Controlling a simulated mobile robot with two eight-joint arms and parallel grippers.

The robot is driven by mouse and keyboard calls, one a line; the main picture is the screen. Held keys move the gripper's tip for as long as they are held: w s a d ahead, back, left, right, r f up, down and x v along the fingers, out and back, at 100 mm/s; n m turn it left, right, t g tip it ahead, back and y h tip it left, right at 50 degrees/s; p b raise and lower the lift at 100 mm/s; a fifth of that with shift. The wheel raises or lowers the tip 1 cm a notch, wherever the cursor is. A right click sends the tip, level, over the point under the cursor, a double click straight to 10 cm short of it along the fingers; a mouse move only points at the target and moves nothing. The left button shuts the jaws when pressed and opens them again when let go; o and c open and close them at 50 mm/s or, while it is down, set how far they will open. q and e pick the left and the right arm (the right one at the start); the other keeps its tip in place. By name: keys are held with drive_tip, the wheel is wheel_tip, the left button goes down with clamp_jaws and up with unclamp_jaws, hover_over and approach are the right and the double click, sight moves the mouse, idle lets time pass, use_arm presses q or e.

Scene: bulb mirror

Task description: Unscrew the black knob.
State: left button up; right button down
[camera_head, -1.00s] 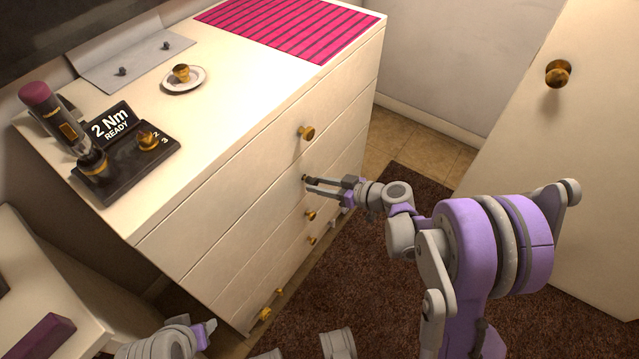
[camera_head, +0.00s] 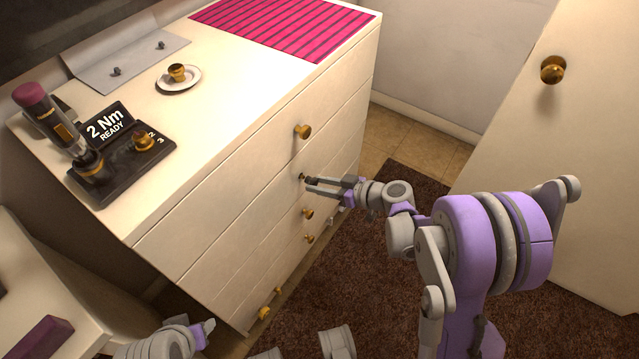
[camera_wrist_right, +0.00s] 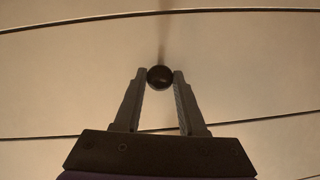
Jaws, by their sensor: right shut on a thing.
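The black knob (camera_wrist_right: 160,77) is round and dark. In the right wrist view it sits between the tips of my right gripper (camera_wrist_right: 160,82), with a finger touching each side. In the head view my right gripper (camera_head: 310,186) reaches from the right to the front of the white dresser (camera_head: 225,215), at the second drawer down; the knob is small and largely hidden there. My left gripper (camera_head: 204,332) shows only in part at the bottom left, away from the dresser front; its opening cannot be made out.
Other drawers carry gold knobs (camera_head: 303,131). On the dresser top stand a screwdriver (camera_head: 52,120) in a black dock (camera_head: 120,172) reading "2 Nm READY", a saucer (camera_head: 190,81) with a gold knob, a grey plate (camera_head: 125,62) and a pink striped mat (camera_head: 285,25). A cabinet door (camera_head: 580,150) stands right.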

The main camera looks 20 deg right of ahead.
drive_tip(key=shift+s+d, duration=0.8)
drive_tip(key=shift+s, duration=0.3)
drive_tip(key=shift+w+r, duration=0.1)
